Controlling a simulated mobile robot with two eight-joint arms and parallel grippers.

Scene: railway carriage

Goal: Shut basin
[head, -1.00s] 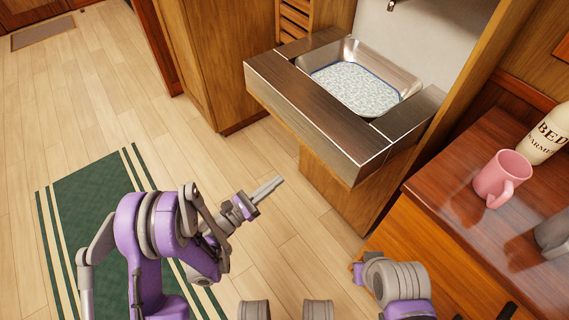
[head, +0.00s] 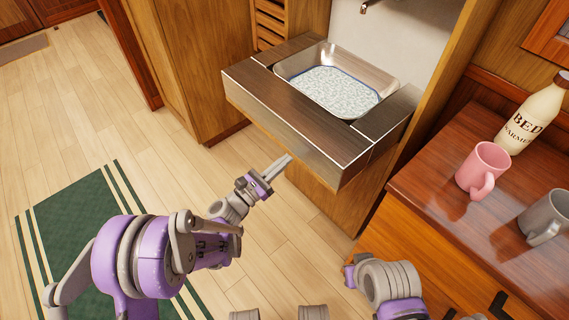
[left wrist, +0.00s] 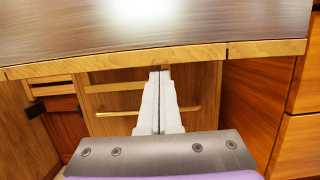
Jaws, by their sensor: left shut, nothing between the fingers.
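The basin (head: 334,92) is a metal bowl with a speckled bottom, set in a dark wood-topped fold-down unit that stands out level from its alcove. The unit's front panel (head: 285,132) faces me. My left gripper (head: 284,164) is shut and empty, just below and in front of the panel's lower edge. In the left wrist view its closed fingers (left wrist: 158,100) point under the unit's dark underside or panel (left wrist: 150,30) and its pale wooden edge. I cannot tell whether they touch it. My right gripper is not in view; only part of my right arm shows at the bottom.
A wooden counter (head: 433,187) at the right holds a pink mug (head: 482,168), a grey mug (head: 545,216) and a cream bottle (head: 533,115). A green striped rug (head: 75,235) lies on the open floor at the left. A tap (head: 368,6) is above the basin.

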